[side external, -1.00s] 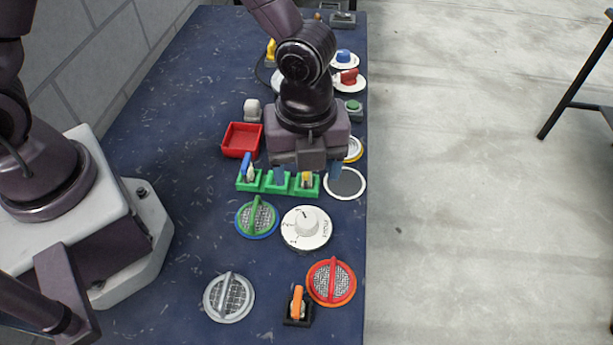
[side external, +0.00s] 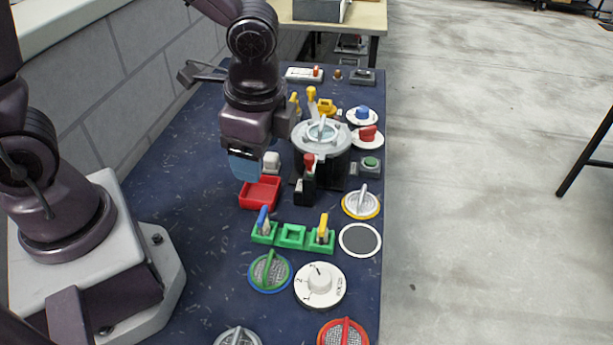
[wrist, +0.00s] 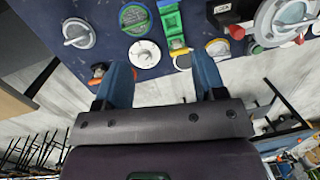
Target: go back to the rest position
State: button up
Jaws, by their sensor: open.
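My gripper (side external: 245,168) hangs in the air over the left part of the blue work table (side external: 190,190), just above and left of the red tray (side external: 262,195) in the picture. Its blue fingers are apart in the wrist view (wrist: 163,80), with nothing between them. The green three-part holder (side external: 291,236) is below it in the picture, apart from the gripper. A blue peg stands at its left, a yellow peg at its right, and its middle square looks empty.
A grey round lidded housing (side external: 321,140) with a red-topped lever (side external: 307,180) stands right of my gripper. Several dials sit in front, including a white numbered one (side external: 320,286). A brick wall (side external: 130,90) runs along the left. The table's left middle is clear.

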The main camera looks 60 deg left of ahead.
jog(key=s+a+r+n+t, duration=0.2)
jog(key=s+a+r+n, duration=0.1)
jog(key=a+r+n, duration=0.1)
jog(key=s+a+r+n+t+h, duration=0.1)
jog(key=s+a+r+n+t, duration=0.2)
jog(key=r+n, duration=0.3)
jog(key=shift+s+a+r+t+h, duration=0.3)
jog(key=shift+s+a+r, duration=0.15)
jog(key=shift+r, duration=1.15)
